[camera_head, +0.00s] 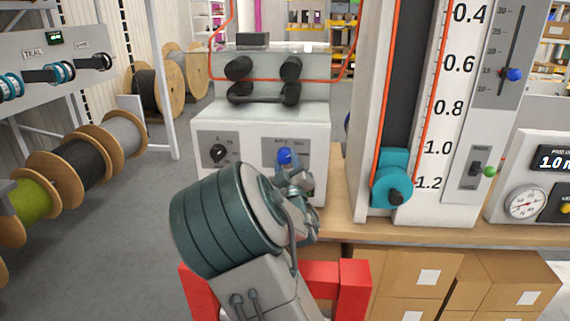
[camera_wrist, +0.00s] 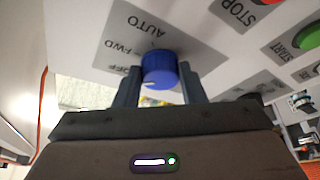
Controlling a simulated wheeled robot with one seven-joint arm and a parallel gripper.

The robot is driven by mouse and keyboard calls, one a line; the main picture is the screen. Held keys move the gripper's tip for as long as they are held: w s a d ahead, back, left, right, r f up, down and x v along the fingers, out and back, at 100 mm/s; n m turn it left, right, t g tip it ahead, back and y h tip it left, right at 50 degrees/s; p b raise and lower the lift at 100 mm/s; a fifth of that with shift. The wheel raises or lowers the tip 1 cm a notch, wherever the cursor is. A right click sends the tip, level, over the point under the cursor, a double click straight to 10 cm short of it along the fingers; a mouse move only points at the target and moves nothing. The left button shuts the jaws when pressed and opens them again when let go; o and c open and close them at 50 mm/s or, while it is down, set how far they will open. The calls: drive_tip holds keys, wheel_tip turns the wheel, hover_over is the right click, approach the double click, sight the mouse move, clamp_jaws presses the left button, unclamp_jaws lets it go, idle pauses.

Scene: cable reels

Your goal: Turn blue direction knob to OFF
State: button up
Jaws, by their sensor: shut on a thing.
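The blue direction knob (camera_head: 285,156) sits on a grey label plate (camera_head: 272,148) on the front of the white machine. In the wrist view the knob (camera_wrist: 159,68) stands between my two fingers, one on each side. My gripper (camera_wrist: 160,80) is shut on the knob; it also shows in the head view (camera_head: 288,166), at the panel. The plate (camera_wrist: 190,45) carries the words AUTO, FWD and OFF beside the knob, upside down in the wrist view. I cannot tell for sure which word the knob points to.
A black knob (camera_head: 218,153) is on the same panel to the left. In the wrist view, a red STOP button and a green START button (camera_wrist: 308,36) are at the upper right. A measuring column with a teal slider (camera_head: 392,190) stands to the right.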

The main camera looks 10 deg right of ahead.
drive_tip(key=shift+r+n+y, duration=0.1)
drive_tip(key=shift+n+y, duration=0.3)
drive_tip(key=shift+n, duration=0.8)
drive_tip(key=o, duration=1)
drive_tip(key=shift+s, duration=0.1)
drive_tip(key=b+v, duration=0.5)
drive_tip(key=v, duration=0.8)
drive_tip(key=shift+s, duration=0.35)
